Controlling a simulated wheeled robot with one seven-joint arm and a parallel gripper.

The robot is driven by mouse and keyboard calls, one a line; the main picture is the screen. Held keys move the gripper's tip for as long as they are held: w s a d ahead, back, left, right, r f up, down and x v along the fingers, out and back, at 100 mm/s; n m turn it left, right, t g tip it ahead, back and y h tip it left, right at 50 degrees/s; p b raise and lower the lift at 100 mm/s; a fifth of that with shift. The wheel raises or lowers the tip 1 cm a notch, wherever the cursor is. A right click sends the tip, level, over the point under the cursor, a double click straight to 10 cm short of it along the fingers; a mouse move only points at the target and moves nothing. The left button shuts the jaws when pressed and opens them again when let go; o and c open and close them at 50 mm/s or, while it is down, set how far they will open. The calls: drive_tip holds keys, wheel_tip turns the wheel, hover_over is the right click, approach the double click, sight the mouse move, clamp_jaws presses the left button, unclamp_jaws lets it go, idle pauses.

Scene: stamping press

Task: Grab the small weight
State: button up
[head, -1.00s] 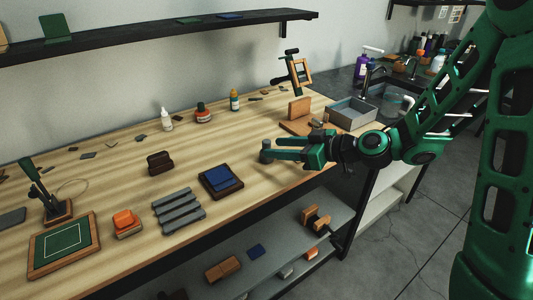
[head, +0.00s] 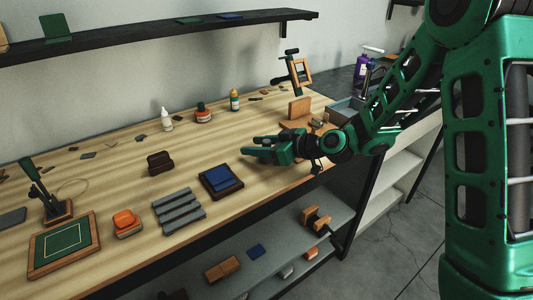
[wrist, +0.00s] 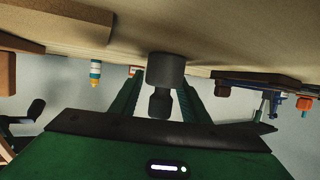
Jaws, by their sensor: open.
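The small weight (wrist: 164,72) is a dark grey cylinder with a narrower knob. In the wrist view it is at the centre, standing on the wooden table, which appears at the top of that view. My gripper (head: 249,145) is open, low over the right part of the table in the head view. In the wrist view its two green fingers lie on either side of the weight, with the knob between them. I cannot tell whether either finger touches it. In the head view the weight is hidden behind my gripper.
A dark blue pad on a brown base (head: 221,181) and a grey slatted rack (head: 179,211) lie left of my gripper. A brown block (head: 160,162) and small bottles (head: 235,100) stand further off. A wooden stand (head: 299,108) is behind my gripper. The table between is clear.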

drive_tip(key=shift+c, duration=0.7)
clamp_jaws()
drive_tip(key=shift+r, duration=0.1)
